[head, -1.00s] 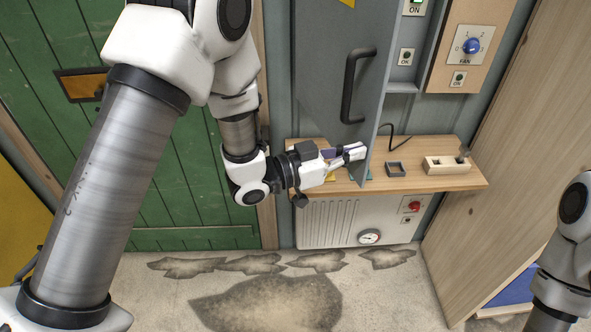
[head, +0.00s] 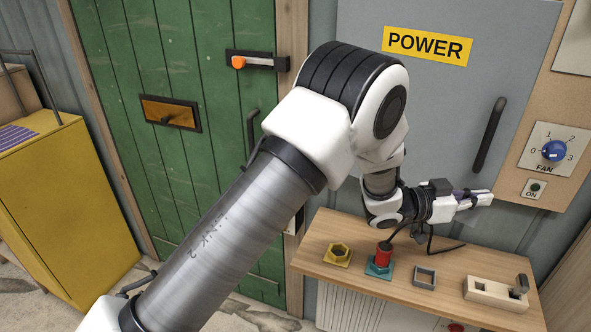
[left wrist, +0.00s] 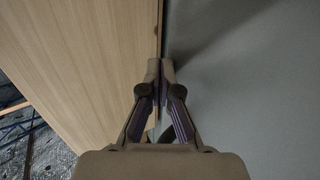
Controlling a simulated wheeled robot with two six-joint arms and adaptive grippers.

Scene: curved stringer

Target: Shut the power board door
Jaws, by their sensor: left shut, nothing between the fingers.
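The power board door (head: 430,95) is a grey panel with a yellow POWER label and a dark vertical handle (head: 489,135). In the head view it lies nearly flat against the board, its right edge beside the fan panel; I cannot tell whether it is fully seated. My left gripper (head: 488,198) is shut and empty at the door's lower right, below the handle. In the left wrist view its fingertips (left wrist: 162,66) are together near the grey door surface (left wrist: 250,90); contact is unclear. My right gripper is out of view.
A wooden shelf (head: 320,266) under the board carries a yellow nut part, a red cylinder on a teal base, a grey square frame and a pale block. The fan panel (head: 567,125) is at right. A green door (head: 190,65) and yellow cabinet (head: 75,200) stand left.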

